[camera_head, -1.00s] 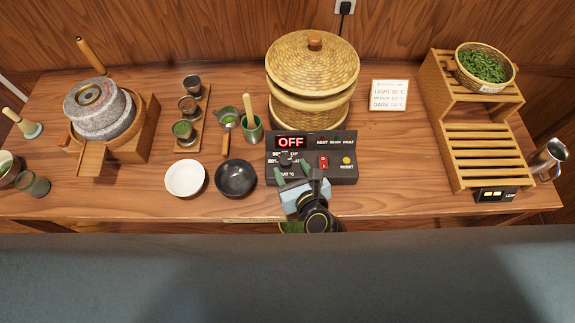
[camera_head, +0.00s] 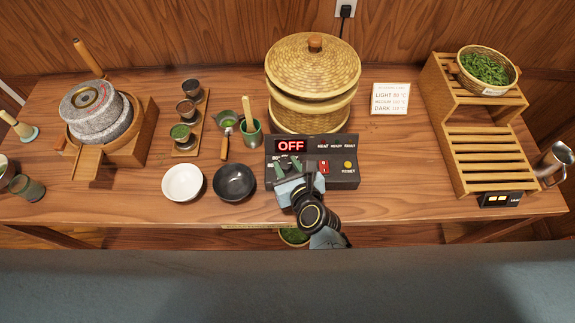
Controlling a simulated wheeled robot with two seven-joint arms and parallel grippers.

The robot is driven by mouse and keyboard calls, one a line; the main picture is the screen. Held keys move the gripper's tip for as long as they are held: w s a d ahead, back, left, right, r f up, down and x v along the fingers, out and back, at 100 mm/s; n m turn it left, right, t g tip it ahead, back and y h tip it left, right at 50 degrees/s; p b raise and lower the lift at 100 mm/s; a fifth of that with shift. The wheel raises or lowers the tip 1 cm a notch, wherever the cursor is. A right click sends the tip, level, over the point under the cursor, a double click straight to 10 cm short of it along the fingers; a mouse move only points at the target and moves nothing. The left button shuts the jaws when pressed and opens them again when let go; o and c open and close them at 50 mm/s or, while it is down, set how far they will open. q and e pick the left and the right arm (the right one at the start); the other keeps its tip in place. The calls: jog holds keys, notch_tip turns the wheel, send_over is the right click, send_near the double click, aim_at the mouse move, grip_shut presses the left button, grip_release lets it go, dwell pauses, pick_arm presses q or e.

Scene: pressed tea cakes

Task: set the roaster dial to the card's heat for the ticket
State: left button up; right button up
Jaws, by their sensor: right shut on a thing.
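The roaster panel (camera_head: 345,145) is a dark box in front of the lidded bamboo roaster (camera_head: 313,62). Its display (camera_head: 291,146) reads OFF in red. My right gripper (camera_head: 292,170) reaches over the left part of the panel, its fingers shut on the dial, which is mostly hidden between them. The white heat card (camera_head: 391,98) stands behind the panel to the right, with LIGHT, MEDIUM and DARK lines; its figures are too small to read surely. I cannot make out a ticket. My left gripper is not in view.
A red switch (camera_head: 323,167) and a yellow RESET button (camera_head: 348,165) sit right of the gripper. A white bowl (camera_head: 183,183) and a black bowl (camera_head: 234,183) stand to the left. A wooden rack (camera_head: 489,150) stands at right. The table between panel and rack is clear.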

jog(key=shift+n+y, duration=0.3)
jog(key=shift+w+d+f+n+g+y+b, duration=0.15)
jog(key=shift+n+g+y+b, duration=0.1)
jog(key=shift+n+g+y, duration=0.3)
jog(key=shift+s+d+r+n+g+y+b, duration=0.1)
jog(key=shift+n+g+y+b, duration=0.2)
jog(key=shift+n+y, duration=0.35)
jog(key=n+g+y, duration=0.1)
jog(key=n+g+y+b, duration=0.1)
jog(key=n, duration=0.1)
jog(key=n+g+y, duration=0.1)
jog(key=g, duration=0.1)
jog(key=shift+w+d+n+y, duration=0.15)
jog(key=shift+w+n+y, duration=0.15)
jog(key=shift+y, duration=0.1)
jog(key=shift+s, duration=0.1)
jog(key=o, duration=1)
jog(key=shift+c, duration=0.2)
